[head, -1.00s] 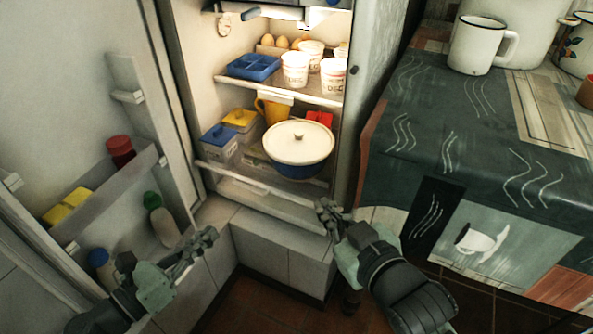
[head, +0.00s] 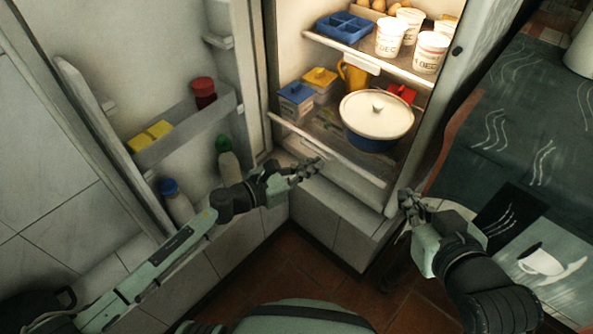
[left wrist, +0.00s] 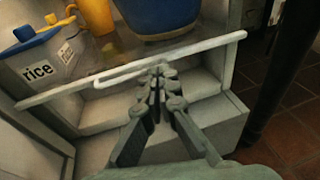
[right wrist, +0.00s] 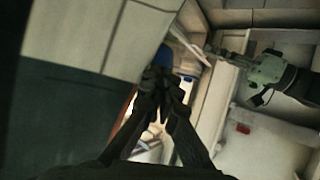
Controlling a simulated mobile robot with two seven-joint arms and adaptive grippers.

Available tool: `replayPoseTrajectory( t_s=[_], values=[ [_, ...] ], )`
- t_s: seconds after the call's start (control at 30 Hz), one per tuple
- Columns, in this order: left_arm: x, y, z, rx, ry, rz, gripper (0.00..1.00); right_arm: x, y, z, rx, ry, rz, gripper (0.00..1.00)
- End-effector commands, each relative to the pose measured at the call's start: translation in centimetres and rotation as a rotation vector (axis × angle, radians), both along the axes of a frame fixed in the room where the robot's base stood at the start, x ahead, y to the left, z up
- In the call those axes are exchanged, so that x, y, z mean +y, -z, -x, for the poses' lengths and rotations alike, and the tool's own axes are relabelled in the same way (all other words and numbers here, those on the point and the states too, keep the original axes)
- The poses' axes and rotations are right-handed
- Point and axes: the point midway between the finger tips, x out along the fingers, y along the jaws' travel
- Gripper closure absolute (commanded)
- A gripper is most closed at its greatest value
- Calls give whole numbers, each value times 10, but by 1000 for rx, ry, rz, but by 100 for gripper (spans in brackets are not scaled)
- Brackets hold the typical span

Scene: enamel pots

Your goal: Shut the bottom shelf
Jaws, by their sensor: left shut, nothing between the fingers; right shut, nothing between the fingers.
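The bottom shelf (head: 342,160) of the open fridge has a clear plate and a white front rail, near the front of the opening. It also shows in the left wrist view (left wrist: 205,45). It bears a blue pot with a cream lid (head: 377,120), lidded boxes and a yellow jug. My left gripper (head: 319,164) is shut and empty, close to the front rail; I cannot tell whether it touches. It also shows in the left wrist view (left wrist: 159,72). My right gripper (head: 404,194) is shut and empty by the fridge's lower right front corner.
The open fridge door (head: 185,135) stands at left, with bottles and a red-lidded jar in its racks. An upper shelf (head: 345,52) holds cups and a blue tray. A cloth-covered counter (head: 510,130) stands close on the right. The tiled floor (head: 320,275) in front is clear.

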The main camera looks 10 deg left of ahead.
Motion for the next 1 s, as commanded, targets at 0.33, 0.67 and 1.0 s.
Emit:
replayPoseTrajectory(
  t_s=[0.33,0.67,1.0],
  values=[
    [-9,3,-8,0,0,-1,100,0,0,0,1,1,1,100],
    [-12,3,-12,-1,1,-1,100,1,0,-1,-10,-1,-4,100],
    [-41,3,-50,-4,2,2,100,42,-58,-16,-302,-75,-130,100]
  ],
)
